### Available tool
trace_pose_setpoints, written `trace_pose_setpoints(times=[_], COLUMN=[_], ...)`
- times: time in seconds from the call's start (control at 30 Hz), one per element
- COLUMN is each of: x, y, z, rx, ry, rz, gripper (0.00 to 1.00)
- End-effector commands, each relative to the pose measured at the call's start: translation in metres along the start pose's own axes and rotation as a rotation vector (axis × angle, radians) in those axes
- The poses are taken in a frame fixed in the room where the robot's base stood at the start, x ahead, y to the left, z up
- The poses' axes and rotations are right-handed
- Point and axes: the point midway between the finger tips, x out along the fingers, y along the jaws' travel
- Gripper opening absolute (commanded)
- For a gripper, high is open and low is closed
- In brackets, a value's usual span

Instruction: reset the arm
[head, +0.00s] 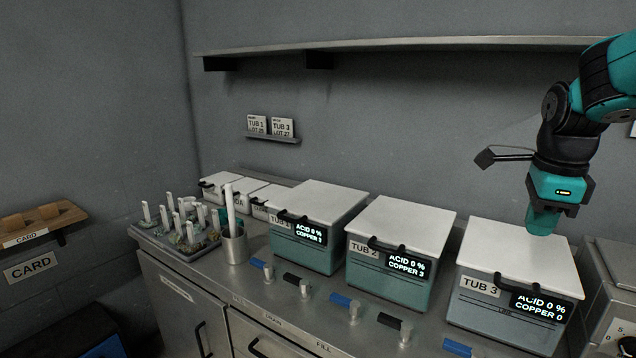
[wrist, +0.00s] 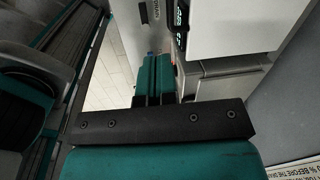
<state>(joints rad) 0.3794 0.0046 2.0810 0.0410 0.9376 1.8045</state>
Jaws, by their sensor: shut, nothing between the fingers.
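My arm reaches in from the right in the head view, bent at the elbow and pointing down. My gripper (head: 542,222) is shut and empty, its teal fingers overlapping the back part of the white lid of tub 3 (head: 515,258). I cannot tell from this view how far above the lid they are. In the wrist view the closed fingers of my gripper (wrist: 155,62) show at the centre, beside pale floor and a white surface at the upper right.
Tub 2 (head: 393,280) and tub 1 (head: 307,255) stand lidded to the left on the steel counter. A metal cup (head: 234,248) holding a white rod and a rack (head: 178,241) of several items stand further left. A shelf (head: 400,44) runs along the wall above.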

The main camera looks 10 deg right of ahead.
Motion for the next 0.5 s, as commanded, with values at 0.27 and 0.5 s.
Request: trace_pose_setpoints(times=[0.27, 0.5], x=[0.003, 0.003], y=[0.1, 0.222], z=[0.091, 0.133], rx=[-1.108, -2.179], ry=[-0.168, -0.385], rz=[-0.025, -0.162], gripper=[0.0, 0.0])
